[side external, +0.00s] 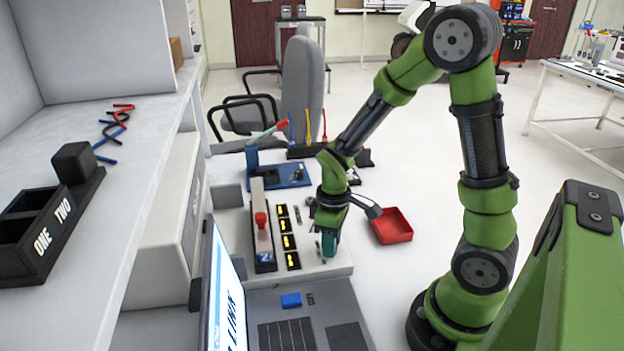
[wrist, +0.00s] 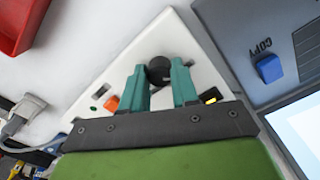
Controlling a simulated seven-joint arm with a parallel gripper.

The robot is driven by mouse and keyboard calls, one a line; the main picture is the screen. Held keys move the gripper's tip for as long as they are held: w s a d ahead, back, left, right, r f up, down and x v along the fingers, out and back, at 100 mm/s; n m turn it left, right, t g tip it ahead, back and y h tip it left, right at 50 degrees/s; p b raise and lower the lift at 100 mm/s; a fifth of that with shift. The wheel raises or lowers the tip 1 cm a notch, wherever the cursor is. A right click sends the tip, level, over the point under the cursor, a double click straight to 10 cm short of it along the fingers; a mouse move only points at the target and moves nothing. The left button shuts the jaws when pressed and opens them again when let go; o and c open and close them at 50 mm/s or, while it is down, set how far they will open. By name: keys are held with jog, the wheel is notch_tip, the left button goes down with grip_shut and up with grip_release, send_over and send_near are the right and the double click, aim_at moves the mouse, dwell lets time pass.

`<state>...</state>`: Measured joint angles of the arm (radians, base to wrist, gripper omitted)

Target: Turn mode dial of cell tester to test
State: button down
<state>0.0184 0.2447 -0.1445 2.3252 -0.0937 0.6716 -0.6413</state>
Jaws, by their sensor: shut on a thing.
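The cell tester is a pale panel (wrist: 120,65) in the wrist view, and its top shows in the side view (side external: 318,268). Its mode dial is a round black knob (wrist: 158,71). My gripper (side external: 328,246) is down at the right end of the tester. In the wrist view, the teal fingers of my gripper (wrist: 159,78) stand on both sides of the knob and are shut on it. The dial's marks and pointer cannot be read, and the knob is hidden in the side view. An orange part (wrist: 112,104) shows on the panel beside the left finger.
A red-handled lever (side external: 261,222) and several black slots with yellow marks (side external: 288,241) stand left of my gripper. A laptop (side external: 228,290) and a grey console with a blue COPY button (side external: 291,300) are in front. A red tray (side external: 391,227) lies to the right.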

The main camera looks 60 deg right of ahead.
jog(key=shift+m, duration=0.3)
jog(key=m, duration=0.9)
dwell(0.6)
jog(key=c, duration=0.8)
grip_release()
jog(key=shift+c, duration=0.2)
notch_tip(320, 180, up, 17)
